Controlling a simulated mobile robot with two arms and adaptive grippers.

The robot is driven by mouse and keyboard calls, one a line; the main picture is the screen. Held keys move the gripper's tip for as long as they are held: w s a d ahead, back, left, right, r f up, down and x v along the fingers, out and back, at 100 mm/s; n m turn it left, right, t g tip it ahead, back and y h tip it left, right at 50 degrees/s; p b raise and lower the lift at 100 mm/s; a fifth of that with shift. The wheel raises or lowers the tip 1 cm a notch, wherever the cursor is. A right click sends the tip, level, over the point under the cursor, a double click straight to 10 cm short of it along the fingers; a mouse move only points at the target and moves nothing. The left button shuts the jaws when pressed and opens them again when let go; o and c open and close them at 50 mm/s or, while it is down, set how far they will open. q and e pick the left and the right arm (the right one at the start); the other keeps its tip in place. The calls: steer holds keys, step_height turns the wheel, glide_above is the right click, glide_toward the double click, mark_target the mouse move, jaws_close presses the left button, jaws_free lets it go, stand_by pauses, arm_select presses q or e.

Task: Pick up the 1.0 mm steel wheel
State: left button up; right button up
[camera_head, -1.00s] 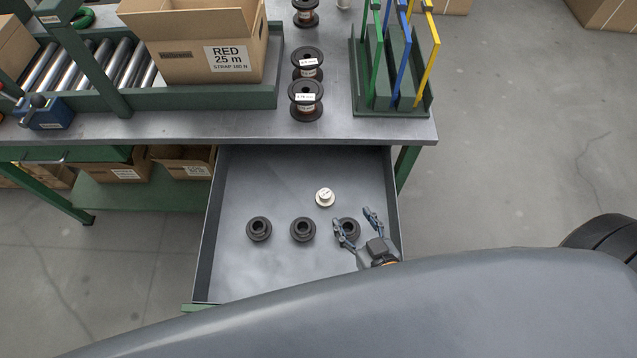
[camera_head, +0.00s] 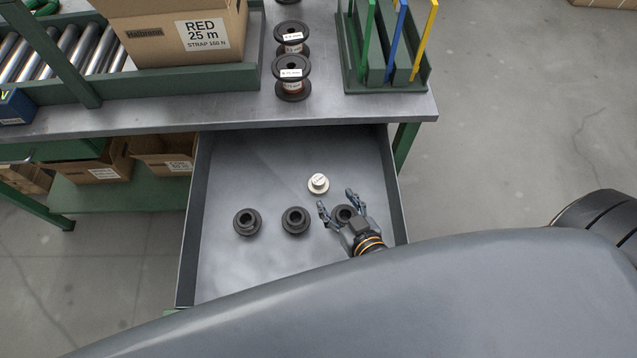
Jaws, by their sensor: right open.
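Three dark wheels lie in the open drawer: a left one (camera_head: 247,222), a middle one (camera_head: 296,220) and a right one (camera_head: 344,214). A smaller white wheel (camera_head: 318,184) lies behind them with markings on top too small to read. I cannot tell from markings which wheel is the 1.0 mm steel one. My right gripper (camera_head: 337,200) is open, with its fingers over and around the right dark wheel, partly hiding it. I cannot tell whether they touch it. My left gripper is not in view.
The drawer (camera_head: 225,165) has raised walls, the right one close to my right gripper. The bench top (camera_head: 350,112) overhangs its back. Labelled spools (camera_head: 292,76), a cardboard box (camera_head: 180,35) and a green rack (camera_head: 387,87) stand on the bench. The drawer's back left is clear.

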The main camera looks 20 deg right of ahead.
mark_target(318, 179)
steer(key=x, duration=0.8)
steer(key=shift+a, duration=0.15)
steer(key=shift+s, duration=0.1)
steer(key=c, duration=1)
jaws_close()
steer(key=shift+r+p, duration=0.15)
steer(key=shift+p, duration=0.15)
